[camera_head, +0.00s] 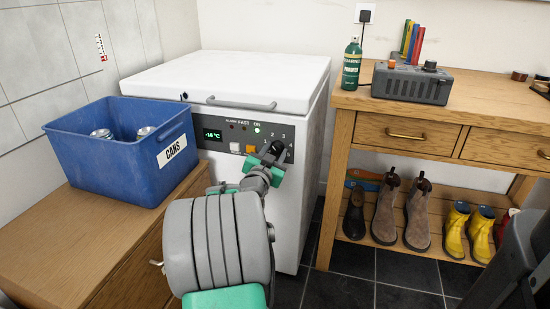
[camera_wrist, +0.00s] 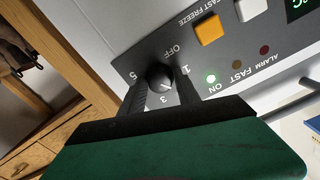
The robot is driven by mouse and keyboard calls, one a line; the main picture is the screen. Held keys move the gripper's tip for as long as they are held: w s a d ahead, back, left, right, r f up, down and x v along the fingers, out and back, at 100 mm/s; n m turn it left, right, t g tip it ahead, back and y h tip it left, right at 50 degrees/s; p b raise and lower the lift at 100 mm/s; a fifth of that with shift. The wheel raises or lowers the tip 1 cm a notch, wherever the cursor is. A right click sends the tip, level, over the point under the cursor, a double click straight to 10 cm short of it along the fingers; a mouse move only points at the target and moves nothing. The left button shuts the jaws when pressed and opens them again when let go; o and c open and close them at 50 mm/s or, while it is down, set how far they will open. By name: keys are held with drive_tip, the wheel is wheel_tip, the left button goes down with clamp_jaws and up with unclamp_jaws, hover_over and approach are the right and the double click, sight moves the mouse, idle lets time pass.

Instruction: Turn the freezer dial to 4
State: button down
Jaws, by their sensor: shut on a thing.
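The white chest freezer (camera_head: 240,85) has a dark control panel on its front. Its round dark dial (camera_wrist: 160,77) shows in the wrist view between my two fingers. OFF, 1, 3 and 5 are readable around it; my fingers cover the places for 2 and 4. A pale mark on the knob seems to point between 1 and 3, but it is small. My gripper (camera_wrist: 159,88) is shut on the dial, one finger on each side. In the head view my gripper (camera_head: 273,153) is at the panel's right end and largely hides the dial.
An orange button (camera_wrist: 208,30) and a white button sit beside the dial; the green ON lamp (camera_wrist: 211,78) is lit. A blue cans bin (camera_head: 115,165) stands on a wooden cabinet at left. A wooden bench (camera_head: 455,115) with boots below stands at right.

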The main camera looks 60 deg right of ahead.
idle(0.4)
drive_tip(key=c, duration=0.9)
unclamp_jaws()
drive_tip(key=a, duration=0.2)
drive_tip(key=s+a+p, duration=0.1)
drive_tip(key=a, duration=0.4)
drive_tip(key=shift+s+a, duration=0.15)
drive_tip(key=shift+a, duration=0.15)
